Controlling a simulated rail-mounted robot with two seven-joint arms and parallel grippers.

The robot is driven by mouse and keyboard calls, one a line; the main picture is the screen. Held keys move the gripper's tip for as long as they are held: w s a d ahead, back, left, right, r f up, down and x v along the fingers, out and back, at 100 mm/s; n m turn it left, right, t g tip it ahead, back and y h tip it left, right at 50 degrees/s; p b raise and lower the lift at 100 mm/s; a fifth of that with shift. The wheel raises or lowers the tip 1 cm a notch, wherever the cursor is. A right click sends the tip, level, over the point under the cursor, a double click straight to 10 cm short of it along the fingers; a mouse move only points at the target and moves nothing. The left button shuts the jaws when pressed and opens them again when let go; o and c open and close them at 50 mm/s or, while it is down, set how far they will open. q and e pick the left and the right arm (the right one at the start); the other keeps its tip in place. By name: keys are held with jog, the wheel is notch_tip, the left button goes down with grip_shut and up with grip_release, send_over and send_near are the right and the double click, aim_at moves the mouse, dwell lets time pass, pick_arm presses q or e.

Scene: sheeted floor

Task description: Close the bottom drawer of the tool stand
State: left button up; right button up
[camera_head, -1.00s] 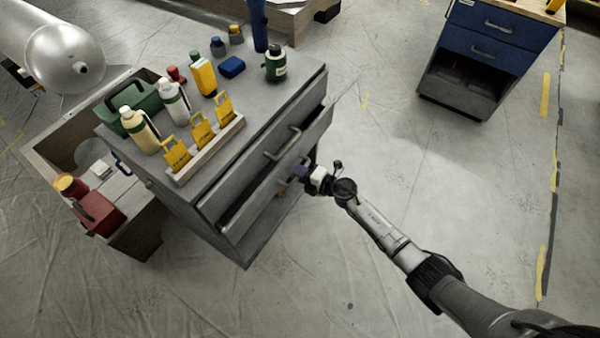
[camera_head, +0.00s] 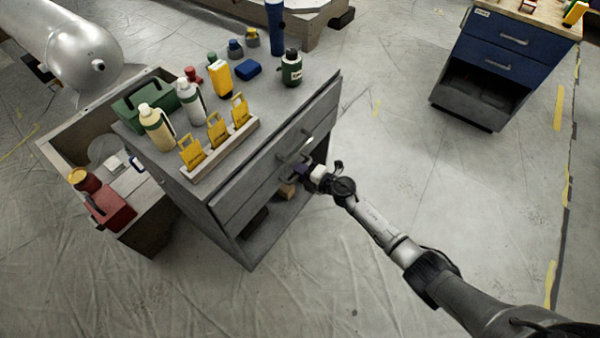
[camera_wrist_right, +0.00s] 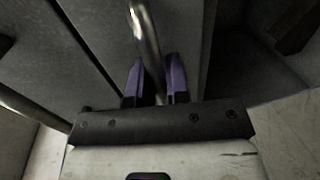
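The grey tool stand (camera_head: 225,262) stands left of centre in the head view, with two drawer fronts over an open lower bay. The bottom drawer (camera_head: 242,208) looks about flush with the upper drawer front (camera_head: 262,166); a small gap cannot be ruled out. My right gripper (camera_head: 303,171) is at the bottom drawer's front. In the right wrist view its purple fingertips (camera_wrist_right: 156,82) sit on both sides of the metal handle bar (camera_wrist_right: 146,35) and appear closed on it. My left gripper is not in view.
Bottles, yellow tags in a rack and a green canister (camera_head: 291,68) stand on the stand's top. A blue cabinet (camera_head: 510,55) is at the back right. The floor between is clear.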

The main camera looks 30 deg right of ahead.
jog(key=o, duration=0.4)
jog(key=shift+w+a, duration=0.15)
jog(key=shift+w, duration=0.05)
jog(key=shift+s, duration=0.2)
jog(key=shift+s+d+r+p, duration=0.2)
jog(key=shift+s+d+p, duration=0.05)
jog(key=shift+p, duration=0.05)
jog(key=p+v, duration=0.5)
jog(key=v, duration=0.8)
jog(key=shift+d, duration=0.1)
